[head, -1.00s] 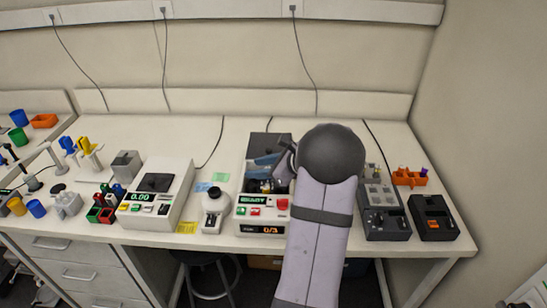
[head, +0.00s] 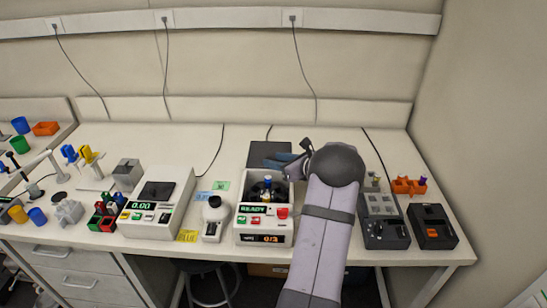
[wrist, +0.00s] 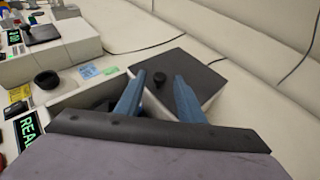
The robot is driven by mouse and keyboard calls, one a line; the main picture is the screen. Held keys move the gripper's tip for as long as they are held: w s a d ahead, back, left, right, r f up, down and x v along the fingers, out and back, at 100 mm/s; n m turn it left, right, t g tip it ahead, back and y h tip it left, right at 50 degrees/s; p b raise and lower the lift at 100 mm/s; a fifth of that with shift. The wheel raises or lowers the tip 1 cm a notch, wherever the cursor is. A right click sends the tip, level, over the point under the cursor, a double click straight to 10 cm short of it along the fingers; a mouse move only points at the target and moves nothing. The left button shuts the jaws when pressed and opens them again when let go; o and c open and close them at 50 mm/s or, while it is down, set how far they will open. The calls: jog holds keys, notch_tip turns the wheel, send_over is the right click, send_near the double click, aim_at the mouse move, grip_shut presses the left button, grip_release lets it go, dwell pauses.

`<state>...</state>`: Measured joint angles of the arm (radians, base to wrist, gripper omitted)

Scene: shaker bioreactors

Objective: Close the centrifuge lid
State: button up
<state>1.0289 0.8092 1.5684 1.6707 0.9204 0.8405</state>
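The centrifuge (head: 249,222) is a white box with a lit READY display, red and green buttons and an open dark bowl. A blue-capped vial with a yellowish lower part (head: 267,187) stands in the bowl. The dark square lid (head: 262,152) is open at the back of the centrifuge. My gripper (head: 283,163) is at the lid's right side. Finger contact with the lid cannot be told.
A white balance (head: 165,205) and a small round-topped device (head: 213,215) stand left of the centrifuge. Dark devices (head: 382,220) (head: 432,225) and an orange rack (head: 405,186) stand to the right. The bench behind the lid is mostly clear, with cables crossing it.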

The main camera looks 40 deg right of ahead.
jog(key=shift+x, duration=0.8)
grip_shut()
jog(key=shift+s+a, duration=0.1)
